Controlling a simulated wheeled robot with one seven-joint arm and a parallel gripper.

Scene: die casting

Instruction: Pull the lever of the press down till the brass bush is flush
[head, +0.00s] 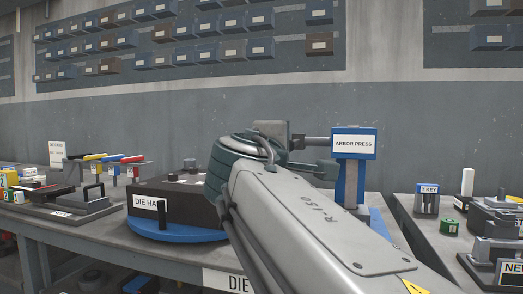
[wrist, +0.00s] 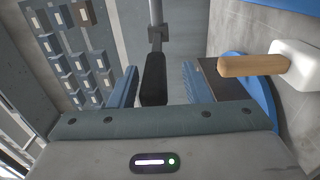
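The arbor press (head: 353,143) is blue with a white name label and stands on the bench in the head view, its lower part partly hidden by my arm. In the wrist view a black grip (wrist: 153,80) on a grey rod, seemingly the press lever, lies between the fingers of my gripper (wrist: 160,84). The fingers are apart, with a visible gap on the right of the grip and a narrow one on the left. I cannot tell how deep the grip sits between them. The brass bush is not visible in either view.
A dark die half (head: 140,205) on a blue round base (head: 165,232) stands left of my arm. A mallet with a wooden handle (wrist: 250,66) shows in the wrist view. Coloured-handled tools (head: 115,160) are further left. Another bench (head: 425,232) is at right.

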